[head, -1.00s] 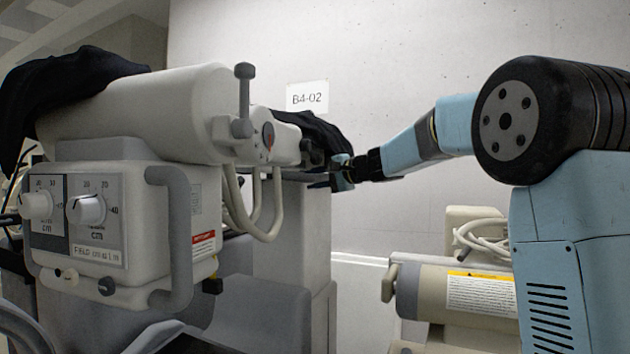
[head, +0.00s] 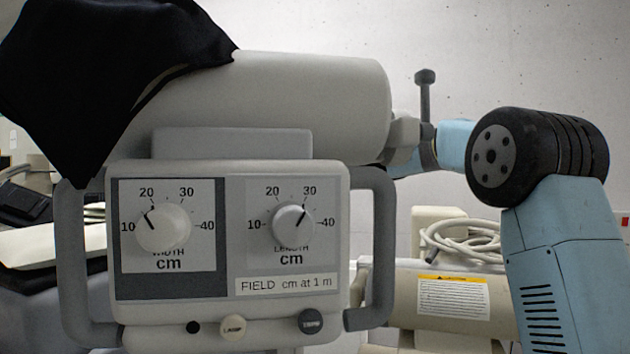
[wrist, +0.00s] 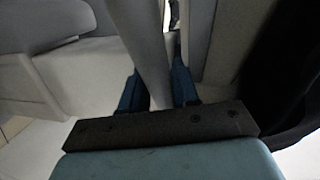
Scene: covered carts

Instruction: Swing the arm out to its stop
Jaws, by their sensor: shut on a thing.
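The cart's arm shows in the head view as a thick off-white cylinder (head: 290,95) with a control box (head: 345,180) under it. The box faces me, with a WIDTH dial (head: 163,227) and a LENGTH dial (head: 294,223). Grey side handles flank it, and a dark upright lever (head: 425,105) stands at the right end. In the head view my gripper is hidden behind the cylinder. In the wrist view my gripper (wrist: 157,86) has its blue fingers on both sides of a light grey bar (wrist: 147,45), shut on it. I cannot tell which part of the arm the bar is.
A black cloth (head: 95,75) drapes over the cylinder's left end. A second beige unit with a warning label (head: 453,298) and coiled cable (head: 465,240) stands low at the right. A pale wall closes the back. Dark and pale items lie at the far left.

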